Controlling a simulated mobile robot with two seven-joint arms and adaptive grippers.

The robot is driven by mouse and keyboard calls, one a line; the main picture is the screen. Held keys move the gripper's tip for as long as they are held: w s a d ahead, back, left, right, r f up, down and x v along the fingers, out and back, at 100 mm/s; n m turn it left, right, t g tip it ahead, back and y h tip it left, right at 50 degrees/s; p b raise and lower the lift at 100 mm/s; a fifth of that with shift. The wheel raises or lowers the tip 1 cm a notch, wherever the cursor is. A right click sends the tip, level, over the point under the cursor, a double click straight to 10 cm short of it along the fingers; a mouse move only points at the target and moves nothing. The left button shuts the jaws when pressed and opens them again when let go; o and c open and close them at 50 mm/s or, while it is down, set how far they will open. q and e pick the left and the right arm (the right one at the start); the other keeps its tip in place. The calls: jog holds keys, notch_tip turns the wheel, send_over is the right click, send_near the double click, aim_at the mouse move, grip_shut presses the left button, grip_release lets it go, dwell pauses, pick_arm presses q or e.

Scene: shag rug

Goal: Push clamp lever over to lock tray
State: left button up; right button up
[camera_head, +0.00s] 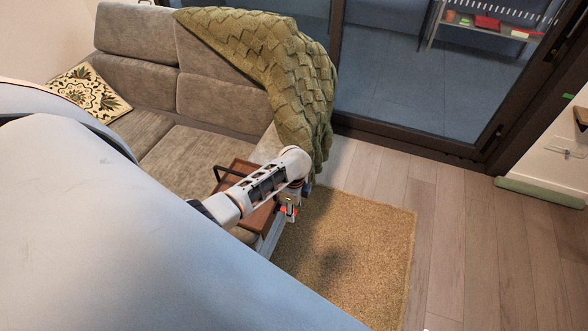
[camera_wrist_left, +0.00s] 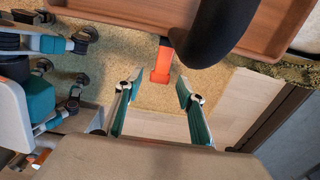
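The brown wooden tray (camera_head: 236,172) sits over the sofa's right arm, partly hidden by my left arm. In the wrist view its rim (camera_wrist_left: 125,14) crosses the top, with a black curved handle (camera_wrist_left: 222,28). The orange clamp lever (camera_wrist_left: 161,62) sticks out from under the tray edge.
A grey sofa (camera_head: 185,148) with a green knitted blanket (camera_head: 270,50) and a patterned cushion (camera_head: 92,93) stands at the left. A tan shag rug (camera_head: 375,240) lies beside it. The wooden floor (camera_head: 465,240) to the right is clear, up to a glass door.

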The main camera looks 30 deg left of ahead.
pick_arm(q)
jog(key=shift+f, duration=0.1)
grip_shut()
